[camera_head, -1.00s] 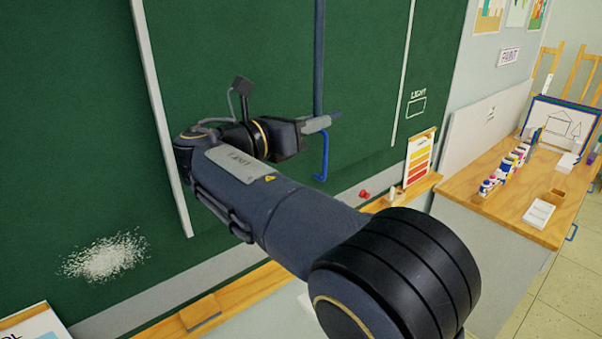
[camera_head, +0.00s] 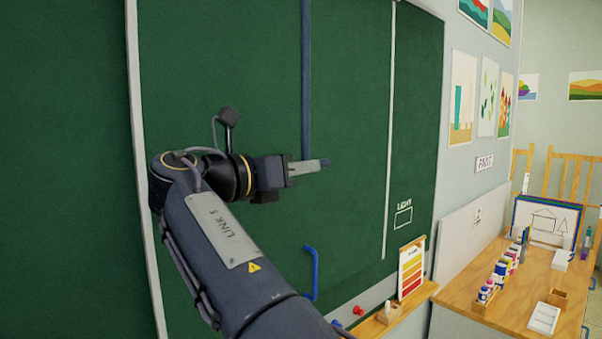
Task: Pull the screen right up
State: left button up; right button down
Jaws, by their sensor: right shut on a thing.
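A dark blue upright bar (camera_head: 305,70) runs down in front of a green panel (camera_head: 220,70) from beyond the top of the view. My right gripper (camera_head: 308,168) is at the bar's lower end and shut on it; the fingers partly hide the contact. The green panel is bordered by a pale strip on the left (camera_head: 134,120) and another on the right (camera_head: 389,130). I cannot tell for certain which part is the screen. A bright blue handle-shaped piece (camera_head: 315,275) shows below the gripper, apart from it. My left gripper is not in view.
A wooden ledge (camera_head: 395,318) below the board holds a colour chart (camera_head: 411,272) and small red items (camera_head: 358,311). A wooden table (camera_head: 470,306) with paint bottles (camera_head: 500,275) and a framed drawing (camera_head: 545,220) stands at the right. Easels (camera_head: 565,180) are behind.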

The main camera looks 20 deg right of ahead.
jog(key=shift+s+r, duration=0.1)
jog(key=shift+r, duration=0.3)
jog(key=c, duration=1.6)
grip_release()
jog(key=shift+o, duration=1)
jog(key=shift+f, duration=0.15)
jog(key=v, duration=0.8)
